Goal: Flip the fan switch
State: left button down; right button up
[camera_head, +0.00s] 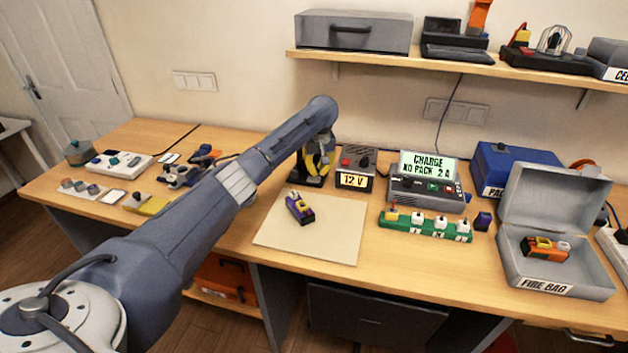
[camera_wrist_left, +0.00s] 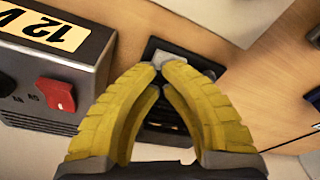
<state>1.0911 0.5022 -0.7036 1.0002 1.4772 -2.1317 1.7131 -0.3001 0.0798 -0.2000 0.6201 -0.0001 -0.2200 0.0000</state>
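My left gripper (camera_head: 318,165) reaches over the bench to a small black device (camera_head: 312,181) at the back, left of the 12 V supply (camera_head: 352,181). In the left wrist view its yellow fingers (camera_wrist_left: 159,66) converge with their tips together, right at the black device (camera_wrist_left: 205,66). Dark slats of the device show between the fingers. A pale grey piece lies at the tips; I cannot tell whether it is the fan switch or part of the tips. The fingers hide much of the device. My right gripper is in neither view.
The 12 V supply with its red switch (camera_wrist_left: 57,94) stands close beside the fingers. A beige mat (camera_head: 330,240) carries a purple and yellow connector (camera_head: 299,207).

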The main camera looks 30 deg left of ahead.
aim_at(317, 179)
pick_arm(q)
jog(key=shift+f, duration=1.85)
dwell(1.1)
jog(key=shift+r, duration=3.55)
